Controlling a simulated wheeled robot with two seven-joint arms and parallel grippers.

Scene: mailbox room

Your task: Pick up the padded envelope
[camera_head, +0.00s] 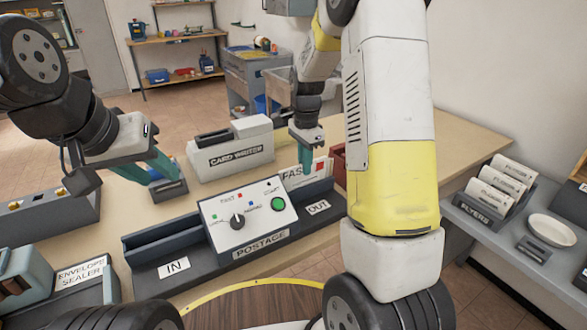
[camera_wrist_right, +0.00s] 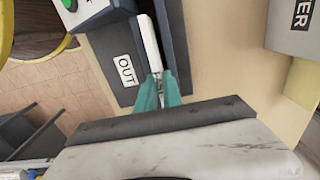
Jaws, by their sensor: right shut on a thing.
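A white, flat piece that I take for the padded envelope (camera_head: 293,174) stands on edge in the OUT channel of the postage machine (camera_head: 250,217). In the right wrist view the envelope (camera_wrist_right: 149,42) is seen nearly edge-on in the dark channel. My right gripper (camera_head: 305,155) points down, its teal fingers (camera_wrist_right: 160,90) shut on the envelope's near end. My left gripper (camera_head: 150,170) is open, with spread teal fingers above a small dark tray (camera_head: 171,192). The right arm hides part of the table.
The card writer (camera_head: 230,150) stands behind the postage machine. The envelope sealer (camera_head: 75,280) is at front left. A red bin (camera_head: 339,160) is just beyond the OUT end. Flyers (camera_head: 495,190) and a white bowl (camera_head: 550,230) are on the right-hand counter.

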